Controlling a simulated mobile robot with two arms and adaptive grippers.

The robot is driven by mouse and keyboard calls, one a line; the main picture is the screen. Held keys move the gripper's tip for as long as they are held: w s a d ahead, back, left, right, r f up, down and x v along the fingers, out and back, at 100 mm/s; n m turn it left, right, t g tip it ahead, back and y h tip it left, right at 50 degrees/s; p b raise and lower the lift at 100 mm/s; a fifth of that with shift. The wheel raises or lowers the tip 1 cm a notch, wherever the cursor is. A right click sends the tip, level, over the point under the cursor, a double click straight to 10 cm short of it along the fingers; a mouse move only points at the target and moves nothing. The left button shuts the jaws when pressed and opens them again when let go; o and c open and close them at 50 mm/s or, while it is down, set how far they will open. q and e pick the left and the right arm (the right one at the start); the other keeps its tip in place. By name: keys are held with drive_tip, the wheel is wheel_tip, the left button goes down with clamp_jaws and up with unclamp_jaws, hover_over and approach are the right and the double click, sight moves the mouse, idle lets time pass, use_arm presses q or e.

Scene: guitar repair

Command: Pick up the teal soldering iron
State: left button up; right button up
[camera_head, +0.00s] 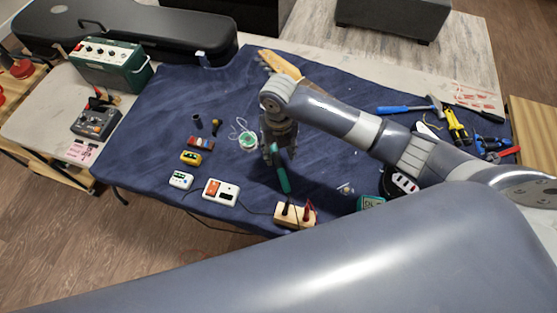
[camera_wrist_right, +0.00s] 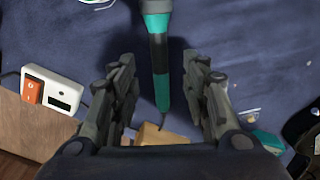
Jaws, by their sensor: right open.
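The teal soldering iron (camera_head: 282,178) lies on the dark blue cloth near the table's front edge. In the right wrist view the iron (camera_wrist_right: 160,80) shows teal and black bands, running upright between the fingers. My right gripper (camera_head: 280,155) is over the iron, its two fingers apart on either side of it. In the right wrist view the open fingers (camera_wrist_right: 158,92) straddle the iron without visibly touching it. Part of the iron is hidden by the gripper in the head view. My left gripper is not in view.
A wooden block with sockets (camera_head: 294,216) stands just in front of the iron. A white switch box (camera_head: 220,192) is to the left, with a solder spool (camera_head: 248,141) behind. Pliers (camera_head: 457,128) and other tools lie at the right. The cloth (camera_head: 330,85) has bare room toward the back.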

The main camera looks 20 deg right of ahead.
sight(279, 161)
wheel_tip(279, 161, down, 3)
drive_tip(key=shift+w+r+p, duration=0.1)
drive_tip(key=shift+r+p, duration=0.05)
drive_tip(key=shift+p, duration=0.35)
wheel_tip(279, 161, down, 3)
drive_tip(key=shift+w, duration=0.1)
drive_tip(key=c, duration=0.9)
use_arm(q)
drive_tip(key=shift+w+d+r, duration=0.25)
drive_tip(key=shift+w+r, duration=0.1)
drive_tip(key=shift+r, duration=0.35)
use_arm(e)
clamp_jaws()
